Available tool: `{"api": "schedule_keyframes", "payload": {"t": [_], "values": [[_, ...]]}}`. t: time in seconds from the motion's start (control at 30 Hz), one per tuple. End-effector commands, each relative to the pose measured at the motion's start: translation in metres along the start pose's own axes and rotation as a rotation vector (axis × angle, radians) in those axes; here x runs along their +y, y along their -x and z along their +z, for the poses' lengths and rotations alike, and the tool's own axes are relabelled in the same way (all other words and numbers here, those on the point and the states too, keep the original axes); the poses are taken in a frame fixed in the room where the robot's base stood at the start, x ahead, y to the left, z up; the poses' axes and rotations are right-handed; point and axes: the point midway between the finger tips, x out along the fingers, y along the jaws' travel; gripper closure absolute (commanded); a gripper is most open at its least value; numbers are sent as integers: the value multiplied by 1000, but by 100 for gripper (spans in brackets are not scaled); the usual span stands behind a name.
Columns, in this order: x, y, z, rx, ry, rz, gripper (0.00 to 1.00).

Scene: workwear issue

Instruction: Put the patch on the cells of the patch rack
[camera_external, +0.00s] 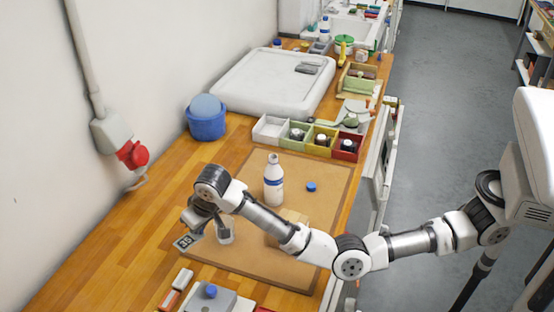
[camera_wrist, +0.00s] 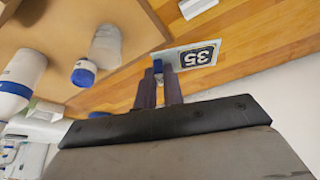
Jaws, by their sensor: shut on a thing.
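My gripper (camera_external: 197,228) is shut on a patch (camera_external: 187,242), a small white card with a dark label, held above the left side of the worktop. In the wrist view my gripper (camera_wrist: 161,80) pinches the edge of the patch (camera_wrist: 195,56), whose dark blue label reads 35, seen upside down. A row of open cells (camera_external: 307,133) in white, green, yellow and red, apparently the patch rack, stands further back, away from my gripper. Dark round items sit in the green, yellow and red cells; the white cell looks empty.
A blue tub (camera_external: 206,120) and a large white case (camera_external: 262,80) lie behind. Bare wood is free at left.

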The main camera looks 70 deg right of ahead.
Motion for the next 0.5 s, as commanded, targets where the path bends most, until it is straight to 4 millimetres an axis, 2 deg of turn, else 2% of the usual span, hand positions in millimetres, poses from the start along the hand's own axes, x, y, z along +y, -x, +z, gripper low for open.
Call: {"api": "schedule_keyframes", "payload": {"t": [0.03, 0.2, 0.37, 0.5], "values": [[-24, 8, 16, -1, 25, -10, 100], [-88, 29, 69, -1, 86, -36, 100], [-141, 51, 124, -1, 144, -59, 100], [-181, 72, 177, -1, 196, -81, 100]]}}
